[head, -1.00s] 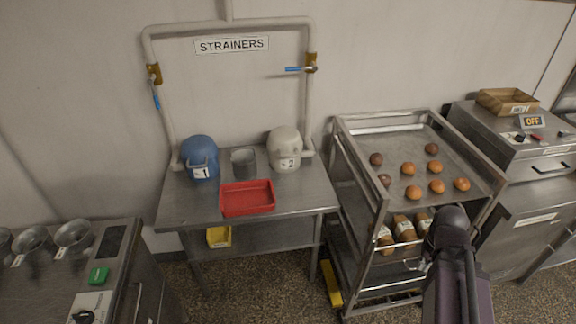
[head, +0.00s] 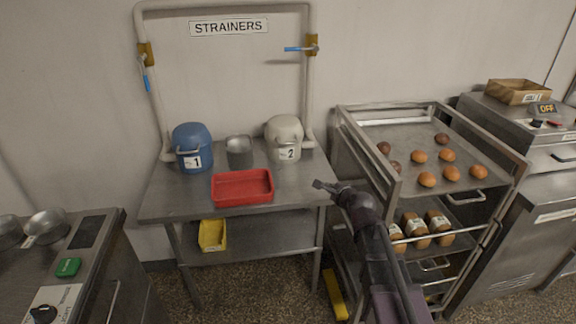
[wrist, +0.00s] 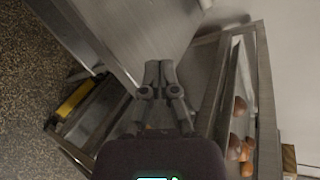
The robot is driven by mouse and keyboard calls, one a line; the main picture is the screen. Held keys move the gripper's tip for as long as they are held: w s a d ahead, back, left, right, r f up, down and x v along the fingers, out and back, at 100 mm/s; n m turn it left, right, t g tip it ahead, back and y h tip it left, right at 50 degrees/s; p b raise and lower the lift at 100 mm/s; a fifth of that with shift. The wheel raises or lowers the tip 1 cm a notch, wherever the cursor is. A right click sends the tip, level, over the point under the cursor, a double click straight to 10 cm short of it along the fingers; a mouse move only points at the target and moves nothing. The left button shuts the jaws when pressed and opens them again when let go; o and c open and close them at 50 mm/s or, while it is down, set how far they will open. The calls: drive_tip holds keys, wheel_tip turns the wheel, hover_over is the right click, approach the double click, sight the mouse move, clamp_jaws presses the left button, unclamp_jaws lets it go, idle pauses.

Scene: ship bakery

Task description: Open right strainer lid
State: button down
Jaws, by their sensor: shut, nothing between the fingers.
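The right strainer (head: 285,140) is a cream-white rounded pot labelled 2. It stands at the back right of the steel table (head: 160,203), and its domed lid appears closed. The left strainer (head: 192,147) is blue, labelled 1, and also appears closed. My gripper (head: 322,186) is at the table's right front corner in the head view, in front of and to the right of the white strainer, apart from it. In the wrist view my gripper (wrist: 159,64) shows its fingers together with nothing between them. Neither strainer shows clearly in the wrist view.
A red tray (head: 243,201) lies at the table's front, with a grey metal pot (head: 239,153) behind it. A rack (head: 393,184) with buns stands close right of the table. Pipes with blue-handled valves (head: 300,49) rise behind the strainers. A yellow bin (head: 212,247) sits below.

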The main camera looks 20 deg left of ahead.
drive_tip(key=a+m+t+b, duration=0.1)
drive_tip(key=a+m+b, duration=0.1)
drive_tip(key=a+m, duration=0.2)
drive_tip(key=w+a+f+m+t+b, duration=0.1)
drive_tip(key=a+m+t+b, duration=0.1)
drive_tip(key=a+m+b, duration=0.1)
drive_tip(key=w+a+m+t+b, duration=0.1)
drive_tip(key=a+m+b, duration=0.1)
drive_tip(key=a+m, duration=0.2)
drive_tip(key=shift+a+f+m+t+y, duration=0.3)
drive_tip(key=shift+a+f+m+t, duration=0.1)
drive_tip(key=shift+m, duration=0.4)
drive_tip(key=shift+a+r+m+t+b, duration=0.15)
drive_tip(key=shift+a+m+t+b, duration=0.2)
drive_tip(key=shift+m, duration=0.35)
drive_tip(key=shift+d, duration=0.1)
drive_tip(key=shift+w, duration=0.1)
drive_tip(key=x, duration=0.6)
drive_tip(key=p+x, duration=0.1)
drive_tip(key=x, duration=0.3)
drive_tip(key=shift+r, duration=0.3)
drive_tip(key=shift+w+r+p, duration=0.15)
drive_tip(key=shift+r+p, duration=0.65)
drive_tip(key=shift+p, duration=0.05)
drive_tip(key=shift+w+r+p, duration=0.1)
drive_tip(key=shift+r+p, duration=0.75)
drive_tip(key=shift+r+p, duration=0.55)
